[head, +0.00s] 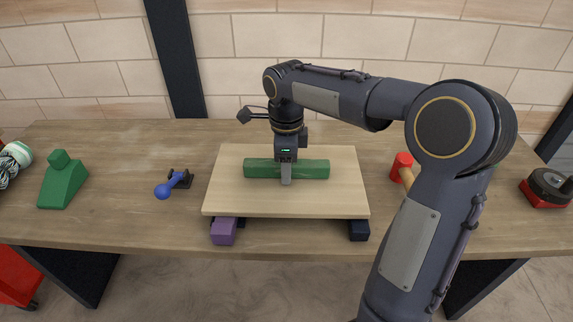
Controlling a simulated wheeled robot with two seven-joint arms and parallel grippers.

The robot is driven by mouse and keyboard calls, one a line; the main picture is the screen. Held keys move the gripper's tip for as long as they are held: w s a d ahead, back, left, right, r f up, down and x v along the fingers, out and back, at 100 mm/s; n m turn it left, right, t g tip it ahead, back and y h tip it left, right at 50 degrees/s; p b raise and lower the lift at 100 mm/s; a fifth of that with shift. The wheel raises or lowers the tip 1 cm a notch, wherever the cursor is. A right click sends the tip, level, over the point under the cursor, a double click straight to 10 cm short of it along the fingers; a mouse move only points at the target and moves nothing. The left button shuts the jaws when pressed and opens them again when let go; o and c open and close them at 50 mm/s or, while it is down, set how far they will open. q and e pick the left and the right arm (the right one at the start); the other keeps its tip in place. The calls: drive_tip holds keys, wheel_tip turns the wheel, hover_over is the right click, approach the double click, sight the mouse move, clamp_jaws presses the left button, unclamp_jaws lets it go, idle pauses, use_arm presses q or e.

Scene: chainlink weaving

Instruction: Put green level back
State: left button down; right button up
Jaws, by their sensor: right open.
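The green level (314,169) is a long green bar lying flat across the light wooden board (235,198). My right gripper (286,176) reaches down from above at the middle of the level. It is open, with a finger in front of the level's near side; the far finger is hidden. I cannot tell whether the finger touches the level. My left gripper is not in view.
The board rests on blocks, one purple (223,232) and one dark (359,230). A green wedge (62,183) and a blue-handled tool (167,188) stand left on the table (130,220). A red-headed mallet (402,164) and a red-black object (547,187) are right.

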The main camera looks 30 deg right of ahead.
drive_tip(key=r+p, duration=0.1)
drive_tip(key=r, duration=0.2)
drive_tip(key=r+p, duration=0.1)
drive_tip(key=r, duration=0.3)
drive_tip(key=shift+s+a+r, duration=0.1)
drive_tip(key=shift+s+r, duration=0.1)
drive_tip(key=shift+r, duration=0.1)
drive_tip(key=s+a+f+n+t+y, duration=0.2)
drive_tip(key=s+a+f+n+t, duration=0.15)
drive_tip(key=s+n, duration=0.75)
drive_tip(key=s+a+f+n+t+y, duration=0.2)
drive_tip(key=s+a+f+n, duration=0.2)
drive_tip(key=s+n, duration=0.65)
wheel_tip(320, 180, up, 12)
drive_tip(key=n+p, duration=0.1)
drive_tip(key=p, duration=1)
drive_tip(key=shift+f+p, duration=0.2)
drive_tip(key=shift+p, duration=0.15)
drive_tip(key=shift+o, duration=0.4)
drive_tip(key=shift+d, duration=0.1)
